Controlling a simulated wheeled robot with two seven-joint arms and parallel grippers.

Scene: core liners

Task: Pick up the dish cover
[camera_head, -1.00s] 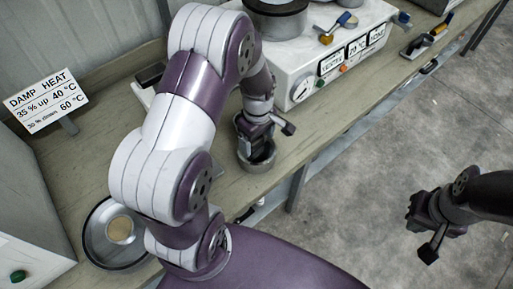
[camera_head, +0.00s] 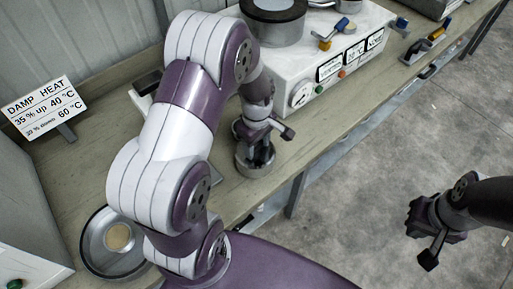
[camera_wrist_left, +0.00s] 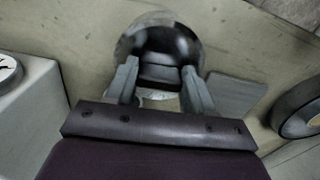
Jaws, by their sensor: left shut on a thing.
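The dish cover (camera_head: 254,169), a small round grey metal piece, is at the bench's front part, below my left gripper. My left gripper (camera_head: 257,150) points down, with its fingers reaching into or against the round piece; it is shut on it. In the left wrist view the cover (camera_wrist_left: 185,42) shows as a shiny round rim with a dark inside, between the two fingers of the gripper (camera_wrist_left: 160,80). I cannot tell whether it is clear of the bench. My right gripper (camera_head: 432,224) hangs over the floor, apart from the bench; its jaw state is unclear.
A wide metal pan (camera_head: 91,246) with a tan disc (camera_head: 118,237) stands at the left. A white instrument box (camera_head: 300,68) with a dark-topped cylinder (camera_head: 273,28) is behind my left gripper. A sign (camera_head: 40,107) stands at the back left. Bench surface (camera_head: 325,140) right of the cover is clear.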

